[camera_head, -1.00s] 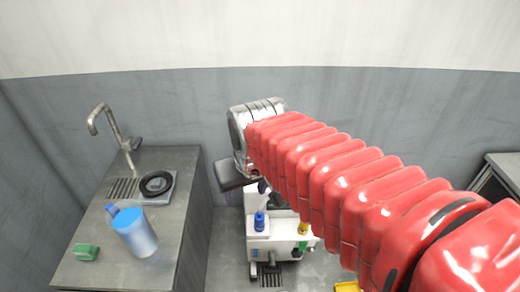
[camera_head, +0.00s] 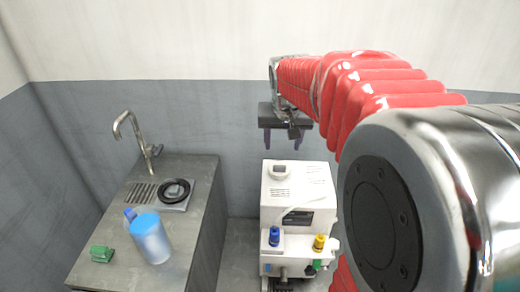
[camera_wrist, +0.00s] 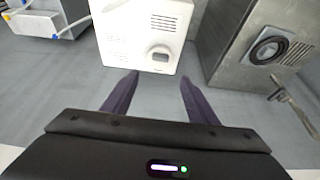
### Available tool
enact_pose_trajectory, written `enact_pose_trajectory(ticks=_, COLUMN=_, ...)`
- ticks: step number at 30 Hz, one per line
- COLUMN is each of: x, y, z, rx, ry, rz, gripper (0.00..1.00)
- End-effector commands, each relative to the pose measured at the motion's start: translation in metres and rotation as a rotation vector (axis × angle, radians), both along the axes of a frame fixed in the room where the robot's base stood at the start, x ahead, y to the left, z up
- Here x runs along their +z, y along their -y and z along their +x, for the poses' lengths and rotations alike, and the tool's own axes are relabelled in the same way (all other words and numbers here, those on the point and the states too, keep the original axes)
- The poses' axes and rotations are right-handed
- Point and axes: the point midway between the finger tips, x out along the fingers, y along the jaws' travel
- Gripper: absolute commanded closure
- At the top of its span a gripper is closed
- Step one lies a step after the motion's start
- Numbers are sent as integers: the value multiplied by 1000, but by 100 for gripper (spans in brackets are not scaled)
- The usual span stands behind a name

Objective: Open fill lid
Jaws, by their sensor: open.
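A white machine (camera_head: 300,195) stands on the floor against the back wall. On its top, near the back edge, is a small grey rounded piece that looks like the fill lid (camera_head: 279,170); it appears shut. The lid also shows in the wrist view (camera_wrist: 159,54), close to the machine's edge. My gripper (camera_head: 282,141) is above and behind the machine top, pointing down, apart from the lid. In the wrist view its two dark purple fingers (camera_wrist: 159,79) are spread with nothing between them, their tips just short of the machine.
Blue (camera_head: 274,237) and yellow (camera_head: 319,243) fittings stick up at the machine's front. Floor between counter and machine is clear.

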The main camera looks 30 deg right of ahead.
Motion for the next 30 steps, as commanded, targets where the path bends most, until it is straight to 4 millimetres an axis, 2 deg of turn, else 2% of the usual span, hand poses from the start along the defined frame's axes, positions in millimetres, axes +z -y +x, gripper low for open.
enact_pose_trajectory(ticks=14, x=-8, y=1, z=2, rx=-1, ry=-2, rz=1, gripper=47)
enact_pose_trajectory(ticks=20, x=-30, y=5, z=9, rx=-1, ry=-4, rz=3, gripper=47)
enact_pose_trajectory(ticks=30, x=-79, y=15, z=26, rx=-1, ry=-5, rz=2, gripper=47)
